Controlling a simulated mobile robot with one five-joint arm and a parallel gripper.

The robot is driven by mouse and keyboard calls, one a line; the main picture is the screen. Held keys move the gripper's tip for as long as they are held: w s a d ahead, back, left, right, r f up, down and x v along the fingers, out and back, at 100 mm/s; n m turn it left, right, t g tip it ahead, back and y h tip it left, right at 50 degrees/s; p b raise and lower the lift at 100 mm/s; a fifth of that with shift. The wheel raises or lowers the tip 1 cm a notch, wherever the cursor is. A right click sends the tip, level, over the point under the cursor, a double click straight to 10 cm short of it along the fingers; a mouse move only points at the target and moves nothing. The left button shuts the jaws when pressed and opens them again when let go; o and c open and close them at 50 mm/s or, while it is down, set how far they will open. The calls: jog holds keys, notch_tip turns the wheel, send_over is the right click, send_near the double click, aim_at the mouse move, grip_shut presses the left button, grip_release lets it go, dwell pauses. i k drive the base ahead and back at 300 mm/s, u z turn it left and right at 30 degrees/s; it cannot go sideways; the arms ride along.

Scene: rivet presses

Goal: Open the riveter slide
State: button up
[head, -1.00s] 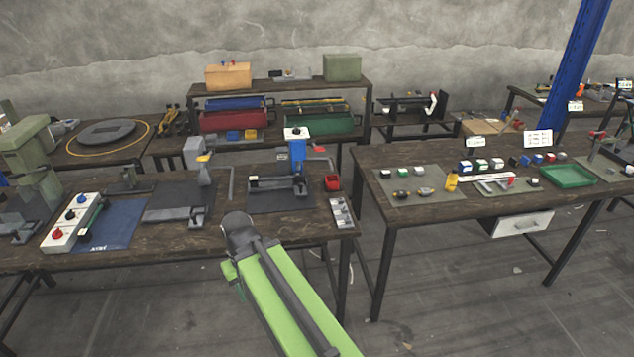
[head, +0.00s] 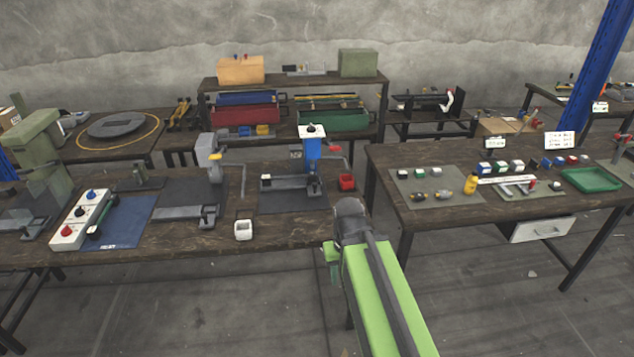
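Three presses stand on the left workbench. A blue riveter (head: 311,150) with a white top and red-tipped lever is at the right, with a grey slide part (head: 283,182) low at its front on a dark mat. A grey press (head: 207,150) with a yellow part is in the middle, its low grey base (head: 185,214) in front. A pale green press (head: 40,135) is at the far left. I cannot tell which slide is meant or whether any is open. My green arm reaches up in front of the bench's right end.
A control box (head: 80,220) with knobs is at left. The right table (head: 430,215) holds small parts and a green tray (head: 590,180). A floor gap separates the tables.

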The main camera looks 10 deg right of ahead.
aim_at(291, 184)
jog(key=u, duration=0.05)
jog(key=i, duration=1.5)
jog(key=z, duration=0.1)
